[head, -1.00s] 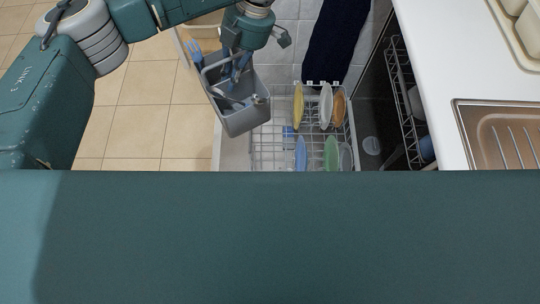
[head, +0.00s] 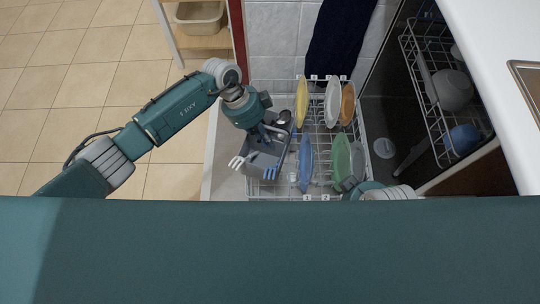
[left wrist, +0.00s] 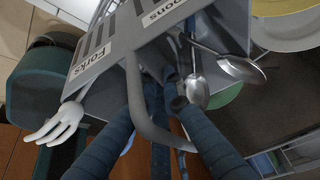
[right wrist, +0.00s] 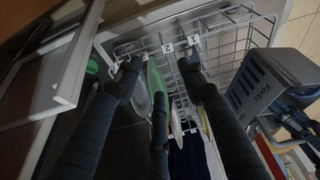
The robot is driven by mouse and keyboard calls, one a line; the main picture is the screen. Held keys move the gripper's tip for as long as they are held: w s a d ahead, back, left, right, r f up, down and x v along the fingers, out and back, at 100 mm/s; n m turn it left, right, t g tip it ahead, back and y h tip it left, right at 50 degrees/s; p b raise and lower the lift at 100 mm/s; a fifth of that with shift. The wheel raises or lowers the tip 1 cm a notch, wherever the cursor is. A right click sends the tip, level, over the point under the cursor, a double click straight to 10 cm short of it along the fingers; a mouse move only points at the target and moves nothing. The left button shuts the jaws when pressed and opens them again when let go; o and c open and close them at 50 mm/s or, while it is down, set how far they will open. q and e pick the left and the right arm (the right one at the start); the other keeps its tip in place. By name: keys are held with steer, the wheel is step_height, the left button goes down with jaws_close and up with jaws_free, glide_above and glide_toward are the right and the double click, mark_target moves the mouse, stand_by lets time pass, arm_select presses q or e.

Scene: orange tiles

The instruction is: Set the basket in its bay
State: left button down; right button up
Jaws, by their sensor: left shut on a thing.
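The grey cutlery basket (head: 270,181) is over the left part of the white dishwasher rack (head: 325,190), tilted. It holds forks and spoons, and its "Forks" label shows in the left wrist view (left wrist: 88,72). My left gripper (head: 268,133) is shut on the basket's handle (left wrist: 135,95). In the right wrist view the basket (right wrist: 265,85) is beside the rack's wire side; whether it touches the rack I cannot tell. My right gripper (right wrist: 158,75) is open and empty, near the rack's number tags. The bay itself is not clearly visible.
Yellow (head: 301,103), white (head: 332,102), orange (head: 348,104), blue (head: 305,160) and green (head: 341,158) plates stand in the rack. A dark towel (head: 338,40) hangs behind. Floor at left is clear.

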mark_target(270, 157)
arm_select(q)
steer(key=f+n, duration=0.1)
steer(key=f, duration=0.1)
steer(key=s+d+f+n+t+b, duration=0.1)
steer(key=f, duration=0.1)
steer(key=shift+n, duration=0.3)
steer(key=shift+s+d+f+n, duration=0.1)
steer(key=shift+f+n, duration=0.35)
steer(key=shift+n, duration=0.05)
arm_select(e)
steer(key=shift+v, duration=0.9)
steer(key=shift+s+d+f, duration=0.1)
steer(key=shift+f, duration=0.05)
arm_select(q)
steer(key=shift+r, duration=0.1)
steer(key=shift+f, duration=0.35)
step_height(270, 157, down, 3)
steer(key=shift+r+b, duration=0.2)
steer(key=shift+b, duration=0.5)
steer(key=shift+f+b, duration=0.7)
steer(key=shift+f, duration=0.6)
arm_select(e)
steer(key=shift+w+a+f+t, duration=0.2)
steer(key=shift+w+f+t, duration=0.2)
steer(key=shift+w+f, duration=0.3)
steer(key=shift+s+r, duration=0.2)
